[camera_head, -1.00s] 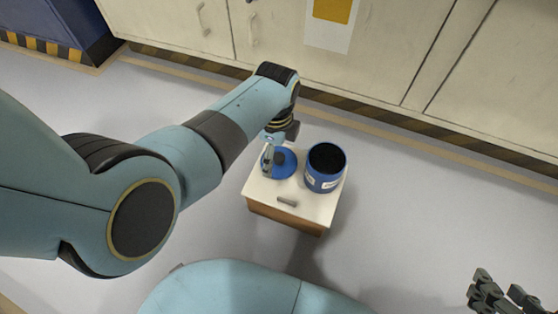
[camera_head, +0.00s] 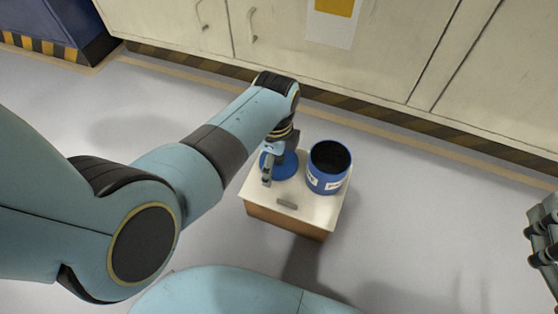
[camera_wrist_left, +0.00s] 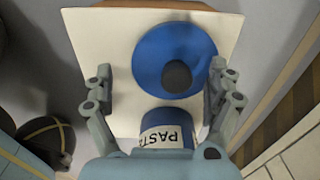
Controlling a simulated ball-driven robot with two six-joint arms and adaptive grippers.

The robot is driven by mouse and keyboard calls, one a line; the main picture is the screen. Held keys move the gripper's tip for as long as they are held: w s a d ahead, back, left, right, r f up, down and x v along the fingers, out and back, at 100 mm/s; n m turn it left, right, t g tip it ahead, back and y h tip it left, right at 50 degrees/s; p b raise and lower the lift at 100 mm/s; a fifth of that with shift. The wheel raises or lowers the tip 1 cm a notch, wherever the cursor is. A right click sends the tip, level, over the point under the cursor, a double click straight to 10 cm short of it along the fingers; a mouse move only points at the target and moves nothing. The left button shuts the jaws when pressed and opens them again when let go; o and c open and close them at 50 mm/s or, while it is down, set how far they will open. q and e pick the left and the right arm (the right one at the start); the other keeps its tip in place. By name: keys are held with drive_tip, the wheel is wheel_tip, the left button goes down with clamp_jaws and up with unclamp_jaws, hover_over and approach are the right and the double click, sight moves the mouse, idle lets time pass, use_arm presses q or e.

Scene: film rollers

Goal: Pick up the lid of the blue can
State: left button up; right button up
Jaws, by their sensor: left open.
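The blue can (camera_head: 326,180) stands upright and open on a small white-topped cabinet, its inside dark. In the left wrist view the can (camera_wrist_left: 170,121) shows a white label reading "PAST". Its round blue lid (camera_head: 290,163) lies flat on the cabinet top, left of the can. In the left wrist view the lid (camera_wrist_left: 150,57) has a dark round knob (camera_wrist_left: 177,75). My left gripper (camera_head: 270,172) is over the lid, partly covering it. Its fingers (camera_wrist_left: 160,85) are wide apart with the knob between them, not touching it. My right gripper (camera_head: 545,240) is at the right edge, cut off.
The small cabinet (camera_head: 318,208) has a white top and a grey handle on it at the front. Cream wall cupboards (camera_head: 380,50) run along the back. A dark blue unit (camera_head: 70,25) stands at the upper left. The floor around the small cabinet is clear.

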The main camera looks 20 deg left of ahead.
use_arm(q)
drive_tip(key=shift+s+f, duration=0.1)
drive_tip(key=shift+f, duration=0.05)
clamp_jaws()
idle(0.6)
